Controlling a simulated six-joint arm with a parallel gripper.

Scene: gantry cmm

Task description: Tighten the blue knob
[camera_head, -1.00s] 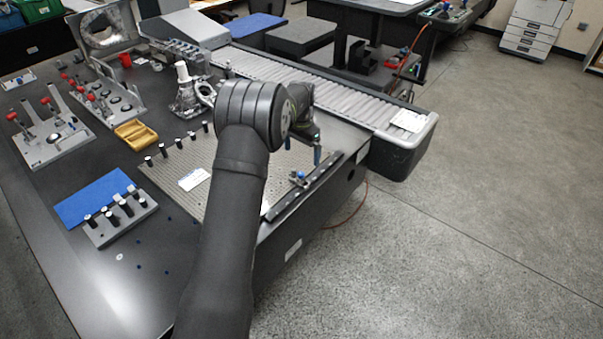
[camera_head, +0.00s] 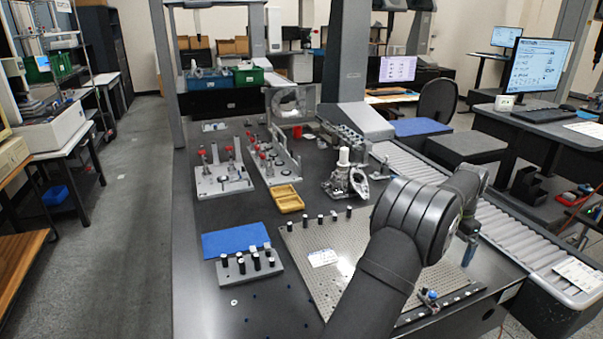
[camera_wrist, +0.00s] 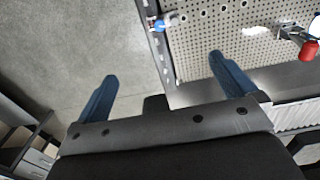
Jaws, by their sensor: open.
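The blue knob (camera_head: 432,295) is small and sits on a fitting at the dark rail (camera_head: 455,299) along the right edge of the perforated plate (camera_head: 335,285). In the wrist view the blue knob (camera_wrist: 159,26) shows near the top centre, at the plate's edge. My gripper (camera_wrist: 163,68) is open, with its two blue fingers wide apart and nothing between them. In the head view my gripper (camera_head: 468,249) hangs above the rail, to the right of the knob and apart from it.
Short black-topped posts (camera_head: 334,216) stand along the plate's far edge. A white label (camera_head: 323,258) lies on the plate. A yellow tray (camera_head: 287,199), a blue mat (camera_head: 235,242) and clamp fixtures (camera_head: 222,178) are farther left. A roller conveyor (camera_head: 500,230) runs along the right.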

